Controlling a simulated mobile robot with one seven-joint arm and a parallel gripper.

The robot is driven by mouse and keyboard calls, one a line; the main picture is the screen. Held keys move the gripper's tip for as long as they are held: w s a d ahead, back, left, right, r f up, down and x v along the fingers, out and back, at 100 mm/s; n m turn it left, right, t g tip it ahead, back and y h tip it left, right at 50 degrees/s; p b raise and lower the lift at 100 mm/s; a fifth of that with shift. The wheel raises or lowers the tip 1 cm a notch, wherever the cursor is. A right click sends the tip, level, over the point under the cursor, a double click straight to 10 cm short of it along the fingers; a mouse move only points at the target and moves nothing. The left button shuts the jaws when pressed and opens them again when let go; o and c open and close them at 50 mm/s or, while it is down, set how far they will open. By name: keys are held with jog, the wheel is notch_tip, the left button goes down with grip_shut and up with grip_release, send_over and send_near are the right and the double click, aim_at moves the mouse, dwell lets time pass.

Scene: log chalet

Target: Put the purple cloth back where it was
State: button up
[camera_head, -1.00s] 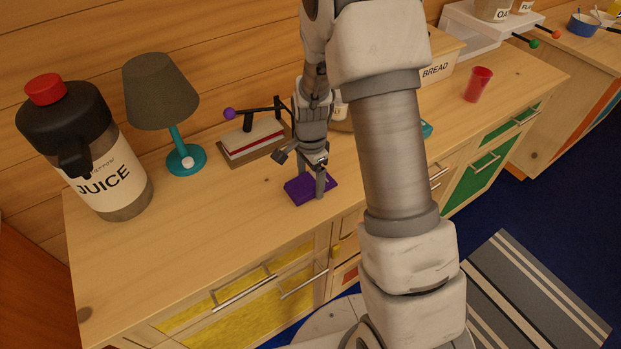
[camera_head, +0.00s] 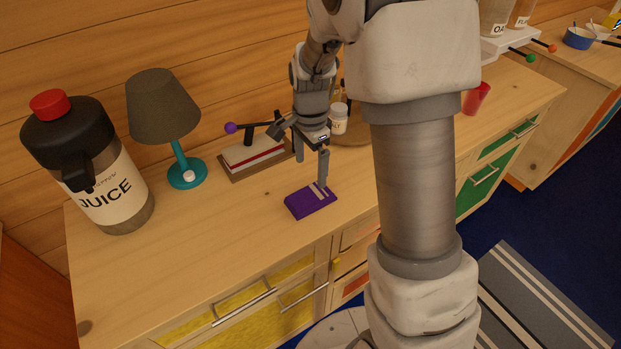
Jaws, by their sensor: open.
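The purple cloth (camera_head: 304,204) lies folded on the wooden counter, near its front edge, with pale stripes at its right end. My gripper (camera_head: 311,168) is open and points down just above and behind the cloth. One fingertip is close to the cloth's back right edge; I cannot tell whether it touches. Nothing shows between the fingers. My arm hides part of the counter to the right.
A juice jug (camera_head: 92,165) and a teal lamp (camera_head: 186,172) stand at left. A device with a purple-knobbed lever (camera_head: 255,158) is behind my gripper. A small white jar (camera_head: 339,118) stands near it. A red cup (camera_head: 476,99) is at right. The front left counter is clear.

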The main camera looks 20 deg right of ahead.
jog(key=s+r+n+t, duration=0.2)
jog(key=s+r+n, duration=0.45)
jog(key=r, duration=0.65)
jog(key=s+r+n+t, duration=0.1)
jog(key=s+r+n, duration=0.2)
jog(key=s, duration=0.4)
jog(key=s+r+n+t, duration=0.2)
jog(key=s+r+n, duration=0.1)
jog(key=s+n, duration=0.2)
jog(key=shift+s+t, duration=0.3)
jog(key=shift+s, duration=0.7)
